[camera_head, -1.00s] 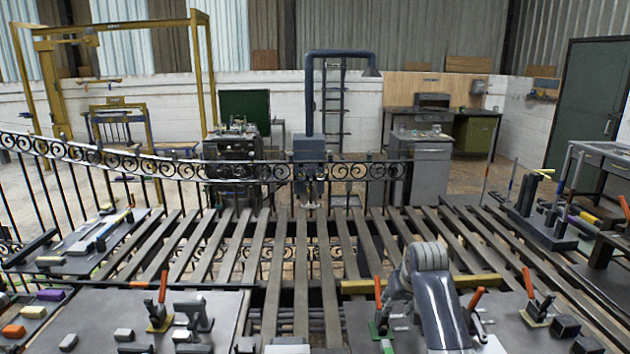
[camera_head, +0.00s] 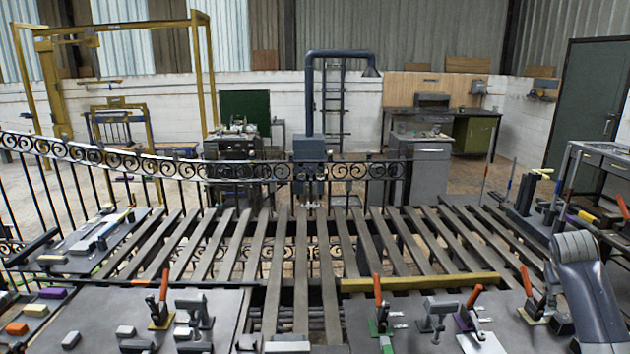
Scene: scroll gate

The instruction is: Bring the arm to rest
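My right arm (camera_head: 588,290) shows at the lower right corner. Its rounded grey joint (camera_head: 577,247) is above the right end of the front right work plate (camera_head: 400,308), and the dark link below it runs down out of the frame. The fingers of my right gripper cannot be made out, so I cannot see whether it is open or shut or holds anything. My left arm and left gripper are not in view.
A scrolled black iron gate (camera_head: 190,167) stands at the back of the slatted bench (camera_head: 300,240). Red-handled toggle clamps (camera_head: 380,305) stand on the front right plate, and another clamp (camera_head: 160,300) on the front left plate (camera_head: 225,308). A yellow bar (camera_head: 420,284) lies across the slats.

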